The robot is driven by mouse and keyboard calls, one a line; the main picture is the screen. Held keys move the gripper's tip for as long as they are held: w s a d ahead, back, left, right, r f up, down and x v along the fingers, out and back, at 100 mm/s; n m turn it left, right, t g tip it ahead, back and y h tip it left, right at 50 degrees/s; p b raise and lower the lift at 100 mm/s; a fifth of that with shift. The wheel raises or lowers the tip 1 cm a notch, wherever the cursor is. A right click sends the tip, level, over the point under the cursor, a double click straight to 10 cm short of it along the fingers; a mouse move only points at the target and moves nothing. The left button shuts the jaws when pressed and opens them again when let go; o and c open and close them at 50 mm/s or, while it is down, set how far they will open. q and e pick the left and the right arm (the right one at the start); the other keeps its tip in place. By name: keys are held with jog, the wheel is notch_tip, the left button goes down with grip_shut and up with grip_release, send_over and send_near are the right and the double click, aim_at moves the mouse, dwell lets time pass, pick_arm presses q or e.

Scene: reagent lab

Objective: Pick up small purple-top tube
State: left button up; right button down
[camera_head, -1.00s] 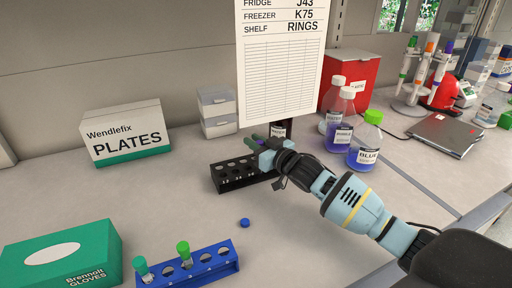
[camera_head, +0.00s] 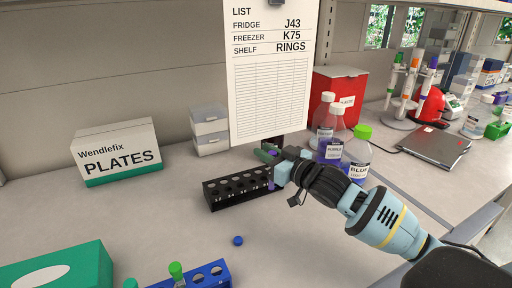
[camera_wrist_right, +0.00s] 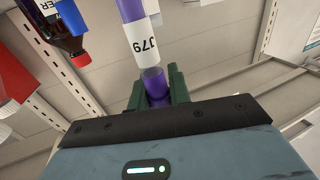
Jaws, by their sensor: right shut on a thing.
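In the right wrist view my right gripper (camera_wrist_right: 160,88) is shut on a purple tube (camera_wrist_right: 153,82) with a white label reading J79. The tube stands out past the dark green fingers. In the head view my right gripper (camera_head: 271,164) is at the right end of the black rack (camera_head: 226,202). A small strip of the purple tube (camera_head: 271,184) shows just below the gripper. The gripper hides part of the tube. I cannot tell whether the tube is clear of the rack. My left gripper is out of view.
Bottles with purple and blue liquid (camera_head: 331,149) stand right of my gripper, before a red box (camera_head: 336,88). A hanging list sheet (camera_head: 270,100) is behind. A blue rack (camera_head: 217,276) with green-capped tubes and a small blue cap (camera_head: 238,241) are in front.

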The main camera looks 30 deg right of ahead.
jog(key=v, duration=1)
dwell(0.3)
